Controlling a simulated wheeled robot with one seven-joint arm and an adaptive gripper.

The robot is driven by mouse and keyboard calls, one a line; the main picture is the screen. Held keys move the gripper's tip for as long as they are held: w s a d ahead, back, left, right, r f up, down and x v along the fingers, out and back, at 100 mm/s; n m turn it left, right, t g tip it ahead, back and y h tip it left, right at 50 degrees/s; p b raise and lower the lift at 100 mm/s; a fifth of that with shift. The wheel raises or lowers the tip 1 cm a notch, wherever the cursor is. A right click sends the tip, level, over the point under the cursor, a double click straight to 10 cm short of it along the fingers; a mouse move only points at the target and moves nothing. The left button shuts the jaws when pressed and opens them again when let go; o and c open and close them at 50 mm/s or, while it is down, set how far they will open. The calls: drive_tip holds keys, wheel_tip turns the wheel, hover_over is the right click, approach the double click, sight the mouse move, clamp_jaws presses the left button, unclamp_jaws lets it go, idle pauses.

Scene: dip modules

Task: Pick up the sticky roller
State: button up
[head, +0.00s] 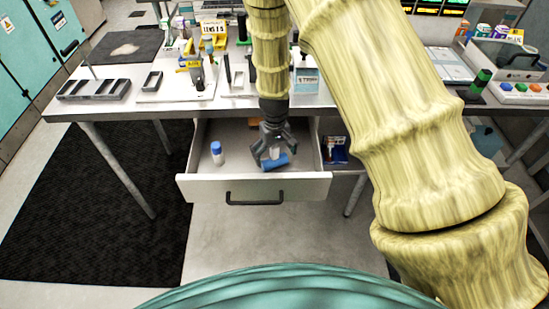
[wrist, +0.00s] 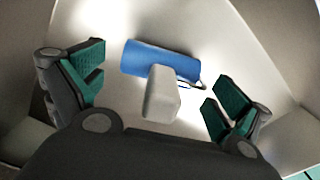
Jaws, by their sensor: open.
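The sticky roller appears to be the object with a blue cylinder (wrist: 160,62) and a pale grey block-like part (wrist: 161,95) in the wrist view. It lies in the open drawer, and its blue part also shows in the head view (head: 275,163). My gripper (head: 272,150) is inside the drawer space above it. In the wrist view, its green-padded fingers (wrist: 158,92) are spread wide, one on each side of the pale part, with gaps on both sides. Nothing is held.
The drawer (head: 193,188) is pulled out below the table (head: 140,108). A white bottle with a blue cap (head: 217,153) stands in it to the left. An orange item (head: 254,122) lies at the drawer's back. Bottles and trays crowd the tabletop.

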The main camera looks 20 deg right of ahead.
drive_tip(key=shift+f, duration=0.95)
drive_tip(key=c, duration=1.1)
drive_tip(key=shift+o, duration=0.2)
drive_tip(key=shift+r+b, duration=0.85)
drive_tip(key=shift+r, duration=4.2)
